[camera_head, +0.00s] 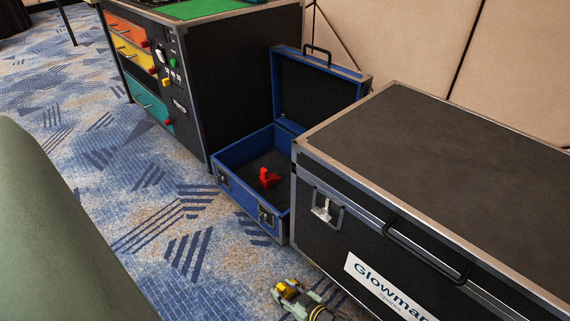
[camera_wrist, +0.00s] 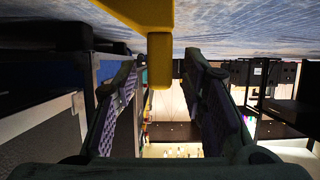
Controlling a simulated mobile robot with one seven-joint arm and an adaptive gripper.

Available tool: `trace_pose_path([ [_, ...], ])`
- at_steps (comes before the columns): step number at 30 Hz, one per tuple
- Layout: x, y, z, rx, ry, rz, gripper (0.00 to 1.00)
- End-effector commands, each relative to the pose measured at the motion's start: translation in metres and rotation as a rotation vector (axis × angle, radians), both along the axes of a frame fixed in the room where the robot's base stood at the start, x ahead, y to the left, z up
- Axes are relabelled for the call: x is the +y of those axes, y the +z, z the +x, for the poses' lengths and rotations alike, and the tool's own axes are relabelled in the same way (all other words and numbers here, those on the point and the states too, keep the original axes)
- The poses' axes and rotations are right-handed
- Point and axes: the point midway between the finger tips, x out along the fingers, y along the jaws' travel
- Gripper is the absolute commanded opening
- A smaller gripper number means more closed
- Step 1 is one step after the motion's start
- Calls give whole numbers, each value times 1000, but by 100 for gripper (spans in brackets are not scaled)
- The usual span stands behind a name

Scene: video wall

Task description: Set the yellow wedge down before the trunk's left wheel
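The yellow wedge (camera_head: 287,290) is in the lower middle of the head view, close to the front of the black trunk (camera_head: 400,215) near its left end. In the wrist view the yellow wedge (camera_wrist: 160,60) hangs in from the top edge, with its narrow tab between my fingers. My gripper (camera_head: 297,293) is around the tab, and gaps show between the tab and both fingers in the wrist view (camera_wrist: 163,72). The gripper looks open. The trunk's left wheel does not show in the head view. I cannot tell whether the wedge touches the floor.
An open blue case (camera_head: 243,152) with a red object (camera_head: 268,178) inside stands left of the trunk. A black drawer cabinet (camera_head: 240,90) stands behind it. A green rounded surface (camera_head: 45,230) fills the lower left. Patterned carpet (camera_head: 150,215) between is clear.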

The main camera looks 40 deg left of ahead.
Motion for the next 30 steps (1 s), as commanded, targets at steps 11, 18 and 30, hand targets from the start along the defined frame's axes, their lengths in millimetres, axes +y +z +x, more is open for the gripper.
trace_pose_path([
  [11,-29,18,0,-1,-4,-2,38],
  [18,-78,38,-5,-2,-2,-3,38],
  [30,-111,50,-9,1,0,0,38],
])
